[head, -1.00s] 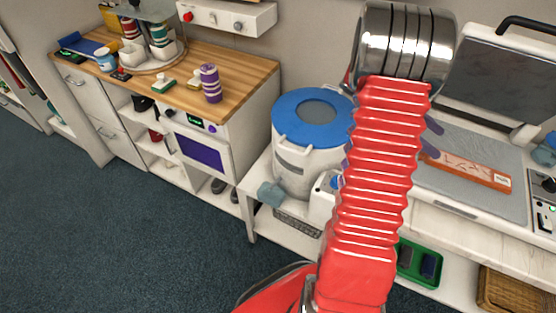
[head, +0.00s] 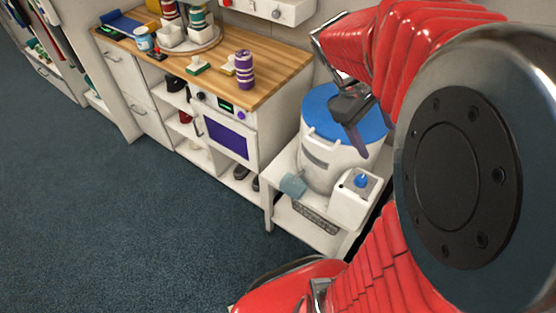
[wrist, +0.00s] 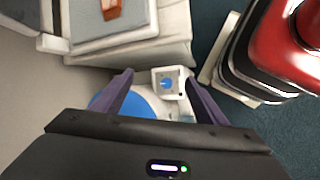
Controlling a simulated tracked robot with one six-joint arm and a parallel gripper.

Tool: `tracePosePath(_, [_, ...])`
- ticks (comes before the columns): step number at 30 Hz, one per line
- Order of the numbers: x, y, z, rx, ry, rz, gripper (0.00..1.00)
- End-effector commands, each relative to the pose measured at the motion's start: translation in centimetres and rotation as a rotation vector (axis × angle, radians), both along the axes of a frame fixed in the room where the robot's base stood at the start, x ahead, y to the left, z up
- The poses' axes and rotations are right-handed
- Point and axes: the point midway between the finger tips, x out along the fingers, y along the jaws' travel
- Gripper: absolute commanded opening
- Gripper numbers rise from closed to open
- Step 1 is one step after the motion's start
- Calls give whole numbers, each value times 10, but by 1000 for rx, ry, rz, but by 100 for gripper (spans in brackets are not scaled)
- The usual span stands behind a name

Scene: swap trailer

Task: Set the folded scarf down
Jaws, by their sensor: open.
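I cannot pick out a folded scarf for certain in either view. My gripper (head: 358,137) is open, with its dark fingers pointing down by the blue-lidded white bin (head: 343,165). In the wrist view, the two purple-grey fingers (wrist: 158,77) are apart with no cloth between them. The blue lid (wrist: 142,108) and a white box with a blue top piece (wrist: 168,84) show beyond them. My red arm hides the right side of the head view.
The wooden counter (head: 277,57) holds a purple striped roll or cup (head: 244,70) and several small items. The white box (head: 356,196) and a grey-blue item (head: 293,184) are beside the bin. An orange-red box (wrist: 111,9) lies on a grey mat. Carpet (head: 150,215) is clear at left.

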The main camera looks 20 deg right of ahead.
Motion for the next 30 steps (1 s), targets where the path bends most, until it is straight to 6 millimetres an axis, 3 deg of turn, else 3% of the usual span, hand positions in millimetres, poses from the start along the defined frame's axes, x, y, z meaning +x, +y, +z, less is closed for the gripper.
tracePosePath(9, [7, 92, 13, 110, -295, -22, 67])
tracePosePath(21, [-2, 199, 26, 334, -617, -76, 67])
tracePosePath(27, [-11, 238, 31, 449, -726, -107, 67])
tracePosePath(30, [-13, 247, 33, 479, -750, -116, 67])
